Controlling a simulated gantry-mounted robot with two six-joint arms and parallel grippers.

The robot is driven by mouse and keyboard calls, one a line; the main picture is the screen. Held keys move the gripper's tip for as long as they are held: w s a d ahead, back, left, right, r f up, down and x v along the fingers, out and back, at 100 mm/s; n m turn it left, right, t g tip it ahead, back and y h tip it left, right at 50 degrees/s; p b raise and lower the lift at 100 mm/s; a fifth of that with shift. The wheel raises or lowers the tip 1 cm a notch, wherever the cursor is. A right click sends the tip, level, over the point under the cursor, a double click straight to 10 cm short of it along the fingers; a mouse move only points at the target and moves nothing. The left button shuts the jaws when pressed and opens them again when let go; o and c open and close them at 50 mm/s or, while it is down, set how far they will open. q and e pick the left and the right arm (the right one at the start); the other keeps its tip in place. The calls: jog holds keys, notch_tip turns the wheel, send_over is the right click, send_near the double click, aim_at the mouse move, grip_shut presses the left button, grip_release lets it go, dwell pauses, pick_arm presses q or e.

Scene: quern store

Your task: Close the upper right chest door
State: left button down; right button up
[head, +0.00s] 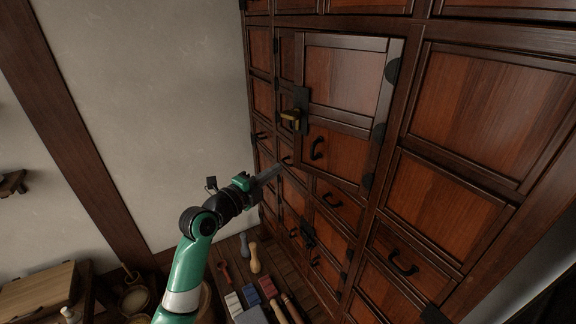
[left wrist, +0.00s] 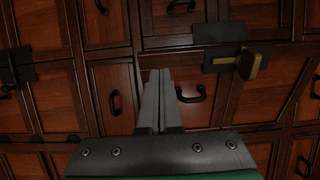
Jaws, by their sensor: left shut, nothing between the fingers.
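The upper right chest door (head: 345,75) is a reddish-brown wooden panel with a pale-lit frame. Black hinges line its right side, and its left side appears to stand out from the chest front, so it looks ajar. A brass latch (head: 290,115) on a dark plate sits at its left edge; the latch also shows in the left wrist view (left wrist: 252,65). My left gripper (head: 279,169) is shut and empty, below and left of the latch. In the left wrist view its fingers (left wrist: 159,76) lie together, left of the latch. My right gripper is not in view.
The chest (head: 462,95) fills the right side with drawers and black handles. A pale wall (head: 150,90) stands at left. Brushes, blocks and other small items lie on the floor (head: 225,255) below my arm. A wooden box (head: 38,290) is at the lower left.

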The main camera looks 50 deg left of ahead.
aim_at(295, 156)
pick_arm(q)
jog(key=w, duration=0.3)
jog(key=w+a, duration=0.1)
jog(key=w, duration=0.2)
jog(key=shift+w+a+p, duration=0.1)
jog(key=shift+w+p, duration=0.05)
jog(key=shift+p, duration=0.25)
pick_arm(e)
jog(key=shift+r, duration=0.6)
